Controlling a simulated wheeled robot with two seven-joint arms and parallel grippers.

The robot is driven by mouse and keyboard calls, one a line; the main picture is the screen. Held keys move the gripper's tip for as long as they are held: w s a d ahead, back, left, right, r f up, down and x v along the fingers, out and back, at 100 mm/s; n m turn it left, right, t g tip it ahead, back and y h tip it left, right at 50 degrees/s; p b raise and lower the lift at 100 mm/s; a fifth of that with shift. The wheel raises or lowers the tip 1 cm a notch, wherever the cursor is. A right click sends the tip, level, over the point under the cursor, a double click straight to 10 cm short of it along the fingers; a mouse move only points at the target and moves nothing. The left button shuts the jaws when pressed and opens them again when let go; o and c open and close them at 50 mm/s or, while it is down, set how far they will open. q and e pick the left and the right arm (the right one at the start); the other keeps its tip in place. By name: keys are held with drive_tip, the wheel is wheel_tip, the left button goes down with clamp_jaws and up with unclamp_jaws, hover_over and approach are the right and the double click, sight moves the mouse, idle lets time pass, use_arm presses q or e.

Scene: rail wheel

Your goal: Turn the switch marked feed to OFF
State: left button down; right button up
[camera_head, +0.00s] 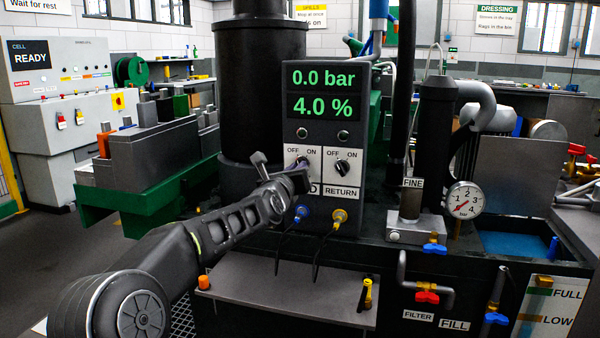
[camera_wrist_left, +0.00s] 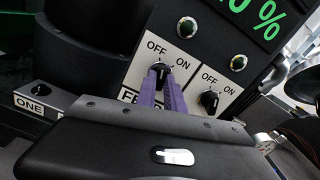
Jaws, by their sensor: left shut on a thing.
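The feed switch is on the left white plate (camera_head: 308,156) of the black control panel, under the words OFF and ON. Its label is mostly covered by my gripper; only its last letter shows in the head view and its first letters in the wrist view. My left gripper (camera_head: 299,168) is at this plate, and its purple fingers (camera_wrist_left: 166,88) are closed around the feed knob (camera_wrist_left: 160,67). The knob is mostly hidden between the fingers, so I cannot tell exactly where it points. My right gripper is not in view.
The return switch (camera_head: 342,168) sits close to the right on its own plate. The display (camera_head: 324,91) above reads 0.0 bar and 4.0 %. Blue (camera_head: 302,211) and yellow (camera_head: 340,216) cable connectors are below the plates. A large black cylinder (camera_head: 250,90) stands left of the panel.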

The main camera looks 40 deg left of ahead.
use_arm(q)
drive_tip(key=shift+f, duration=0.15)
drive_tip(key=n+b, duration=0.2)
drive_tip(key=b, duration=0.1)
drive_tip(key=shift+n, duration=0.3)
drive_tip(key=c, duration=1.7)
unclamp_jaws()
drive_tip(key=shift+c, duration=0.2)
drive_tip(key=o, duration=0.4)
drive_tip(key=shift+s, duration=0.1)
